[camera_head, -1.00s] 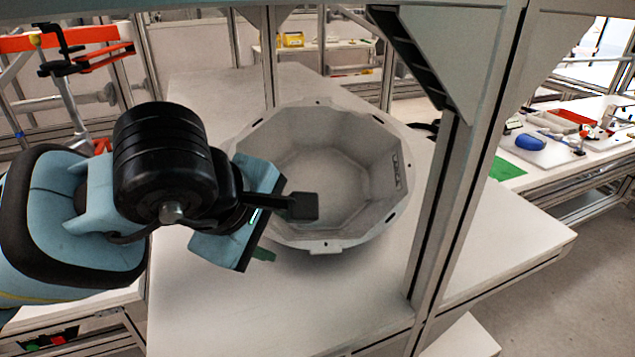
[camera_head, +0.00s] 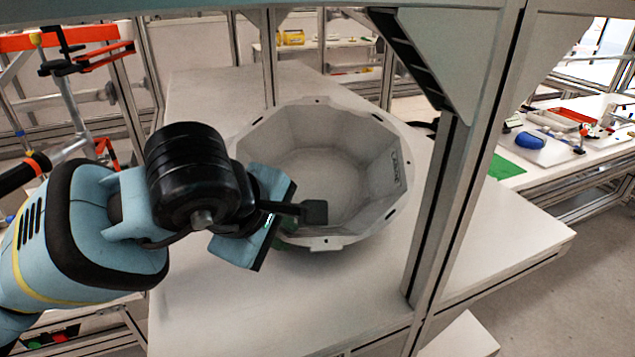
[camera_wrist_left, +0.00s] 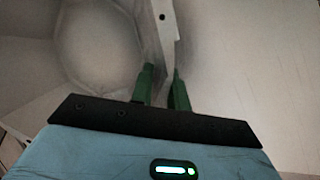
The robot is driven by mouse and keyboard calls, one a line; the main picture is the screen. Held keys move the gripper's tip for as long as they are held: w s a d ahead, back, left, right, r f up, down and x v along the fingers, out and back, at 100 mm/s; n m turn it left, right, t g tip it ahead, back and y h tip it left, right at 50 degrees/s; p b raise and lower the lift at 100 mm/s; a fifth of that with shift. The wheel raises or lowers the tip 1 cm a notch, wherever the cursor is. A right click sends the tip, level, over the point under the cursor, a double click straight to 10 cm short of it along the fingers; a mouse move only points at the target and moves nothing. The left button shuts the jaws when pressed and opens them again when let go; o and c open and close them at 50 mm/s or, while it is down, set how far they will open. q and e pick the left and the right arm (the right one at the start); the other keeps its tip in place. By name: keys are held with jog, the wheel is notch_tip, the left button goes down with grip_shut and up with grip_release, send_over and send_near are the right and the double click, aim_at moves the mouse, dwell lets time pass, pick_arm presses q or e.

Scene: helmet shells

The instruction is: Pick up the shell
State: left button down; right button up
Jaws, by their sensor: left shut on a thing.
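The shell (camera_head: 320,165) is a large grey, faceted bowl, open side up, at the middle of the table in the head view. My left gripper (camera_head: 301,219) is at its near left rim, shut on the wall. A dark finger part shows over the inside of the shell, and a bit of green finger shows by the rim. In the left wrist view, the two green fingers of the left gripper (camera_wrist_left: 164,75) stand on either side of the shell's wall (camera_wrist_left: 164,28). The shell's underside is hidden, so I cannot tell whether it touches the table. My right gripper is not in view.
The white table (camera_head: 290,310) is clear in front of the shell. A grey metal post (camera_head: 447,200) stands close to the shell's right. A side bench at the right holds a green sheet (camera_head: 505,168) and a blue object (camera_head: 530,141). Red clamps (camera_head: 100,60) are at the far left.

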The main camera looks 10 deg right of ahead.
pick_arm(q)
jog(key=shift+a, duration=0.1)
notch_tip(320, 180, up, 3)
jog(key=shift+r, duration=0.2)
jog(key=s+a+r+b, duration=0.1)
jog(key=s+a+b, duration=0.1)
jog(key=s+a, duration=0.7)
jog(key=s, duration=0.4)
jog(key=shift+a+r, duration=0.15)
jog(key=shift+r, duration=0.1)
